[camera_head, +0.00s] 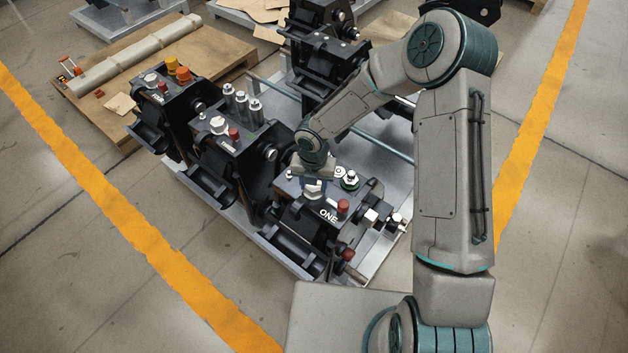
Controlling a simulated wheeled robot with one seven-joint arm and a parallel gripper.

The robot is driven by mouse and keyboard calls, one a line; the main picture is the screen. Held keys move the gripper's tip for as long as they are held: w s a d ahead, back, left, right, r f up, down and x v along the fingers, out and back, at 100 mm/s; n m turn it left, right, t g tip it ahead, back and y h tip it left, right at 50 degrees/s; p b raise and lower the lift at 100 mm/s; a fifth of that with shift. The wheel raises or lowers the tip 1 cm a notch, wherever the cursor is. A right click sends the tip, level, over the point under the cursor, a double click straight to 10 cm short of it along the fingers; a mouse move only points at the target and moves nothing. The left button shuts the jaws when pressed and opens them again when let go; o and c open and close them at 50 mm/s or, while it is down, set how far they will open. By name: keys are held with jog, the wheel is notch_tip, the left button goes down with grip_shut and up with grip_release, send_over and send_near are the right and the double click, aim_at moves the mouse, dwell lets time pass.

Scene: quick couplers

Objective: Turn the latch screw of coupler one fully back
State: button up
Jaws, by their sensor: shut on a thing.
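Coupler one (312,216) is a black block with the white word "ONE" on its top face. It sits at the near end of the grey metal rack (385,252). My gripper (314,184) points down at the top of coupler one from above. It is shut on a pale metal screw head (314,192), which I take to be the latch screw. The fingers and wrist hide part of the screw, and how far it is turned cannot be told. A red cap (343,206) stands close to the right of the gripper.
Other black couplers (228,150) stand on the left and a taller one (325,50) behind. A wooden pallet (215,58) lies at the back left. Open floor (80,270) lies left.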

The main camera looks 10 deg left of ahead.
jog(key=shift+n, duration=0.4)
jog(key=o, duration=1)
jog(key=shift+s, duration=0.1)
jog(key=shift+c, duration=0.2)
notch_tip(320, 180, up, 14)
jog(key=shift+f, duration=0.1)
